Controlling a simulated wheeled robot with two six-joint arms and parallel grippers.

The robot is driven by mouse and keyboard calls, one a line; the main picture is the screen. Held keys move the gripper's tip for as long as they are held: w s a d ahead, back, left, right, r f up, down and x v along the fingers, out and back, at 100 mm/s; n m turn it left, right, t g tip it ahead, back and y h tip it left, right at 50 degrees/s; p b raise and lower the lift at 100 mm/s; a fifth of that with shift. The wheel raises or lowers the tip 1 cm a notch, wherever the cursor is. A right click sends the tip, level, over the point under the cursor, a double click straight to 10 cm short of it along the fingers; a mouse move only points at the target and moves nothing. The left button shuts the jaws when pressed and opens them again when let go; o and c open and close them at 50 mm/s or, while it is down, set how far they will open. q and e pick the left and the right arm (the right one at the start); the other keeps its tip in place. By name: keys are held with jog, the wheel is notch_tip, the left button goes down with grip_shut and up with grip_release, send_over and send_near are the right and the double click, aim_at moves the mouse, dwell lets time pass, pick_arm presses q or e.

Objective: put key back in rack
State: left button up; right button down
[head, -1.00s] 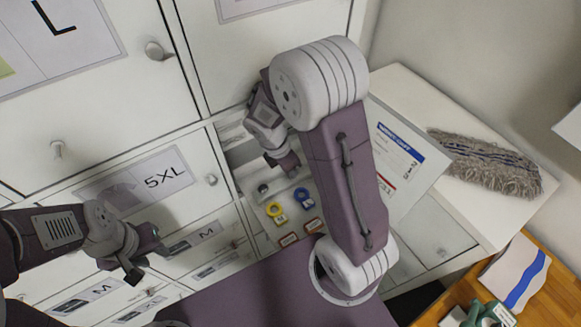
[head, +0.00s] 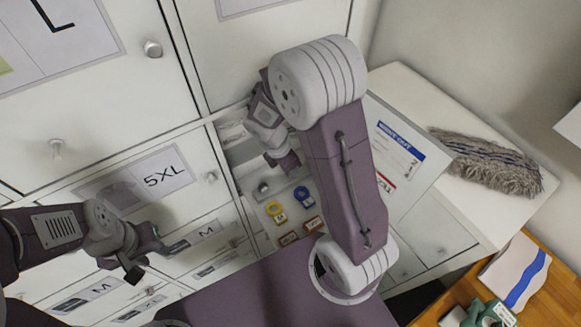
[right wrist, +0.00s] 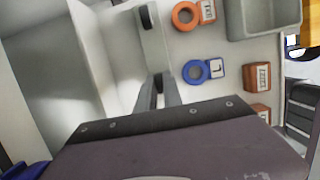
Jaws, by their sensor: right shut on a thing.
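My right gripper (head: 288,164) reaches down into the open compartment beside the white cabinet. In the right wrist view its fingertips (right wrist: 158,96) are closed on a small dark piece (right wrist: 158,82) at the near end of a pale strip; I cannot tell whether it is the key. A blue ring with a tag (head: 301,193) lies just right of the fingers, and it also shows in the right wrist view (right wrist: 196,72). My left gripper (head: 145,262) is open and empty before the drawers. No rack is clearly identifiable.
Red blocks with pale labels (head: 288,239) sit near the rings. A dark knob (head: 263,187) stands at the compartment's left. A notice panel (head: 398,150) rises right of my right arm. A grey mop head (head: 485,162) lies on a white top. A pale bin (right wrist: 265,18) is beyond the rings.

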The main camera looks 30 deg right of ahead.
jog(key=shift+f, duration=0.35)
dwell(0.4)
jog(key=c, duration=1.4)
grip_release()
jog(key=v, duration=0.9)
